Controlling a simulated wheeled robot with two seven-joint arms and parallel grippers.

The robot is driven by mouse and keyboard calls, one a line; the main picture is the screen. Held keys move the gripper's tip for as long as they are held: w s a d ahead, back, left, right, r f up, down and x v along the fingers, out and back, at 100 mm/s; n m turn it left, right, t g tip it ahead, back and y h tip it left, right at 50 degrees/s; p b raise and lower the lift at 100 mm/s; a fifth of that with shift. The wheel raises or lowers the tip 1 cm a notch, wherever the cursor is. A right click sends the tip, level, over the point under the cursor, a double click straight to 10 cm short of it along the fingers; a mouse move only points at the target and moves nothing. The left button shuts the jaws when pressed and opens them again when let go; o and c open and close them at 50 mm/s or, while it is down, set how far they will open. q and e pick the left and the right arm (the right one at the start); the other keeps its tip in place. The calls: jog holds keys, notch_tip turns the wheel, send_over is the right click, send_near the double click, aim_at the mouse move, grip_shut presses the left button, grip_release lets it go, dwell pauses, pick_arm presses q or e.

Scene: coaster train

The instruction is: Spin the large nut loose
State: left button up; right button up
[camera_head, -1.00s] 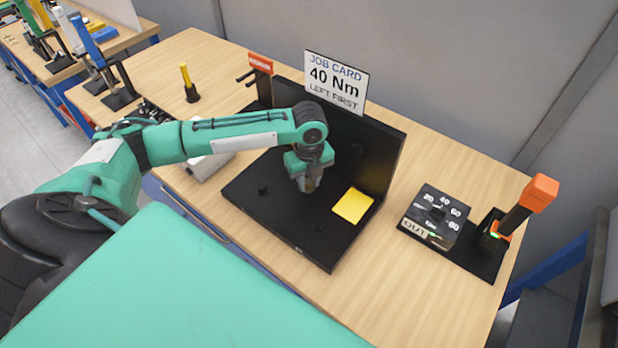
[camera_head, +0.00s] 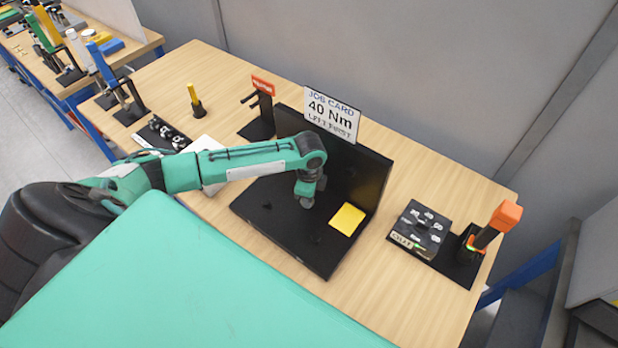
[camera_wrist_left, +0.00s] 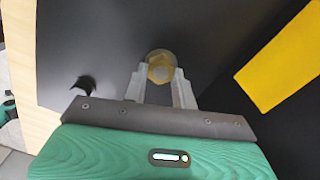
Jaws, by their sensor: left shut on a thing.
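The large nut (camera_wrist_left: 160,66) is a brass-coloured hexagon and shows in the left wrist view between the two fingertips. My left gripper (camera_wrist_left: 160,78) is shut on it, with one pale finger on each side. In the head view my left gripper (camera_head: 306,201) reaches over the black fixture (camera_head: 268,232), close to its upright back panel. The nut is hidden there behind the gripper. What lies behind the nut cannot be seen. My right gripper is in neither view.
A yellow pad (camera_head: 347,219) lies on the fixture right of the gripper. The job card (camera_head: 331,113) reads 40 Nm. A dial box (camera_head: 421,226) and an orange-topped tool (camera_head: 495,225) stand at the right. A black stand (camera_head: 260,118) is behind. Bare table (camera_head: 360,290) lies in front.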

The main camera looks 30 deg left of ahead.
pick_arm(q)
jog(key=n+p, duration=0.1)
jog(key=n, duration=0.1)
jog(key=n+p, duration=0.1)
jog(key=p, duration=0.1)
jog(key=shift+r+n, duration=0.2)
jog(key=shift+n, duration=0.2)
jog(key=n+p, duration=0.1)
jog(key=n, duration=0.1)
jog(key=shift+f+n, duration=0.1)
jog(key=shift+n, duration=0.3)
jog(key=shift+w+f+n+p, duration=0.1)
jog(key=shift+n+p, duration=0.2)
jog(key=shift+n, duration=0.6)
jog(key=n, duration=0.4)
jog(key=shift+a, duration=0.15)
jog(key=n, duration=0.4)
jog(key=shift+a+n, duration=0.1)
jog(key=shift+n, duration=1.5)
jog(key=o, duration=1)
jog(key=shift+a, duration=0.1)
